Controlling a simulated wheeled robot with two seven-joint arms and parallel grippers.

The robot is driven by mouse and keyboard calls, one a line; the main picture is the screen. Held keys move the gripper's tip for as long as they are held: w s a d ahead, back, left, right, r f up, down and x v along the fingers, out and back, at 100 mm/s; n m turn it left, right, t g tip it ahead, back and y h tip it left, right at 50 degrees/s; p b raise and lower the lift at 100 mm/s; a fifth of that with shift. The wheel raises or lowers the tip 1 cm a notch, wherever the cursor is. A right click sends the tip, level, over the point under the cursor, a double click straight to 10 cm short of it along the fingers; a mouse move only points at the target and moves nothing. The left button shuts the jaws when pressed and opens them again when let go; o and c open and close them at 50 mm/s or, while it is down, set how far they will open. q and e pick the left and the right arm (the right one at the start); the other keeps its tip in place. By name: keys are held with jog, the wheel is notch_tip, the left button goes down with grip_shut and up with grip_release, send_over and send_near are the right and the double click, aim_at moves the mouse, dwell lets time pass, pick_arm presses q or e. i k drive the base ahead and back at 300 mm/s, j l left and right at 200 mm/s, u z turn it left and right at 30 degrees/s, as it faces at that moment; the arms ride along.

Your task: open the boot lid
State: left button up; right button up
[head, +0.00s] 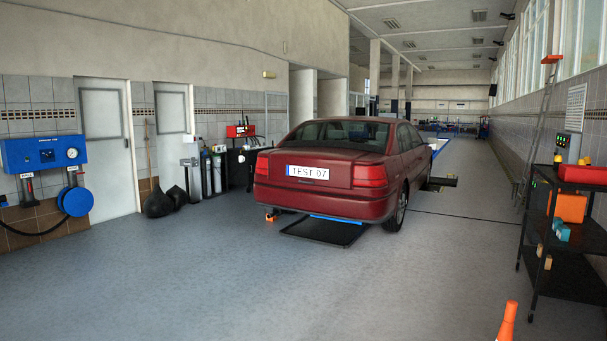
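A dark red car (330,205) stands in the middle of the garage with its rear towards me. Its boot lid (262,169) is shut, and a white plate (307,172) reading TEST 07 is on it. The rear window (340,133) lies above the lid. The car is some distance ahead across open floor. Neither of my grippers shows in the head view, so I cannot see whether they are open or shut.
A black tray (312,238) lies on the floor under the car's rear bumper. An orange cone (507,322) stands at the front right, near a black shelf trolley (572,270). Black bags (158,202) sit by the left wall. The floor (190,285) before me is clear.

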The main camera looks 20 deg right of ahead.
aim_at(320, 166)
jog(key=i+l+z, duration=0.15)
jog(key=i, duration=0.15)
jog(key=i+l+z, duration=0.2)
jog(key=i+z, duration=0.4)
jog(key=i, duration=6.1)
jog(key=i+z, duration=0.1)
jog(key=i, duration=0.6)
jog(key=i+j, duration=0.2)
jog(key=i, duration=0.55)
jog(key=l+z, duration=0.05)
